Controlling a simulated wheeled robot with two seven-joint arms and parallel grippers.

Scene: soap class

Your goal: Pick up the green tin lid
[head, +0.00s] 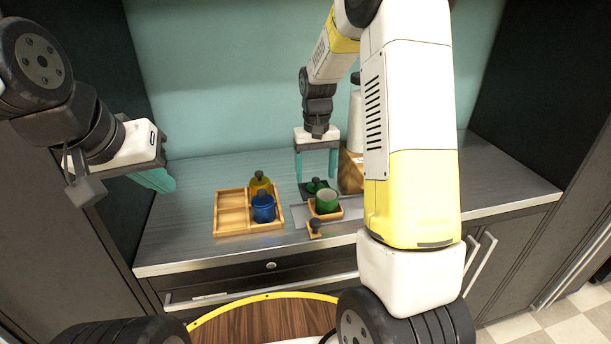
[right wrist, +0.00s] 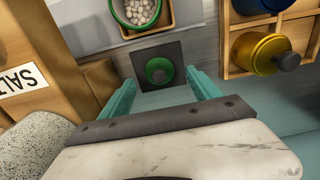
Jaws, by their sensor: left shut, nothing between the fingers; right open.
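The green tin lid (head: 316,185) has a dark knob and lies on a dark square pad (right wrist: 176,52). In the right wrist view the lid (right wrist: 159,71) sits between and just beyond my fingertips. My right gripper (head: 318,176) is open, points down and is over the pad; its fingers (right wrist: 163,84) hold nothing. The open green tin (head: 327,202) stands in a small wooden tray (head: 341,214) beside the pad, with pale pebble-like pieces (right wrist: 140,11) inside. My left gripper (head: 158,180) is shut and empty, at the left above the counter.
A compartmented wooden tray (head: 233,213) left of the pad holds a lidded blue tin (head: 263,208) and a lidded yellow tin (right wrist: 258,52). A wooden box marked SALT (right wrist: 48,62) stands close on the other side. A small wooden block with a dark knob (head: 315,229) lies in front. The counter's left part is clear.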

